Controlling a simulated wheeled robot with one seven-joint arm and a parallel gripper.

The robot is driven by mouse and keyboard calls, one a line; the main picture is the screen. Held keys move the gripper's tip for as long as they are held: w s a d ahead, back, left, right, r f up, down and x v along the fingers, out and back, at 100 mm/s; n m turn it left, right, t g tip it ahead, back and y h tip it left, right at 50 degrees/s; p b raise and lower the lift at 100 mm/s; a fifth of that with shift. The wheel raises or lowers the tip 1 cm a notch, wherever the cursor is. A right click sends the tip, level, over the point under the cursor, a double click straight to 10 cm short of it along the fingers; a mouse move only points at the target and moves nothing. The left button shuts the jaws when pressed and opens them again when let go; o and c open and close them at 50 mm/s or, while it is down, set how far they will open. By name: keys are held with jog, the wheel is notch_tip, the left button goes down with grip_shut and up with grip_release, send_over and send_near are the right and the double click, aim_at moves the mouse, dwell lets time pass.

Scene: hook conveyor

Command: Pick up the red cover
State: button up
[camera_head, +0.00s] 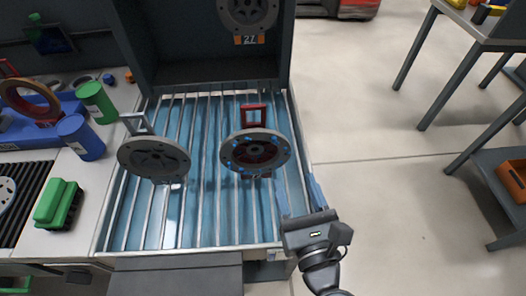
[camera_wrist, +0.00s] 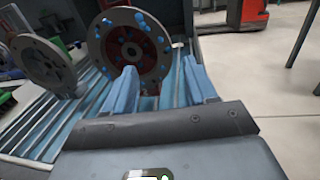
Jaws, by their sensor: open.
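The red cover (camera_head: 236,158) is a round grey disc with a red centre and blue bolts, below a red hook frame (camera_head: 254,114) over the blue slatted conveyor. In the wrist view the red cover (camera_wrist: 108,38) stands just beyond the fingers, left of centre, its face toward the camera. My gripper (camera_head: 299,192) is at the right edge of the conveyor, right of and nearer than the cover. Its two blue fingers are apart with nothing between them, as the wrist view (camera_wrist: 160,68) also shows. The cover's lower edge is partly hidden by the left finger there.
A grey cover (camera_head: 153,158) with a grey hook frame hangs to the left. Another grey disc (camera_head: 248,12) is at the back by a "27" label. Green and blue cylinders (camera_head: 82,138) and a green block (camera_head: 58,203) lie on the left bench.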

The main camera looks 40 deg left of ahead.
aim_at(284, 150)
jog(key=x, duration=0.7)
jog(key=shift+w+p, duration=0.15)
jog(key=shift+p, duration=0.15)
jog(key=shift+c, duration=0.3)
grip_shut()
jog(key=shift+r, duration=0.25)
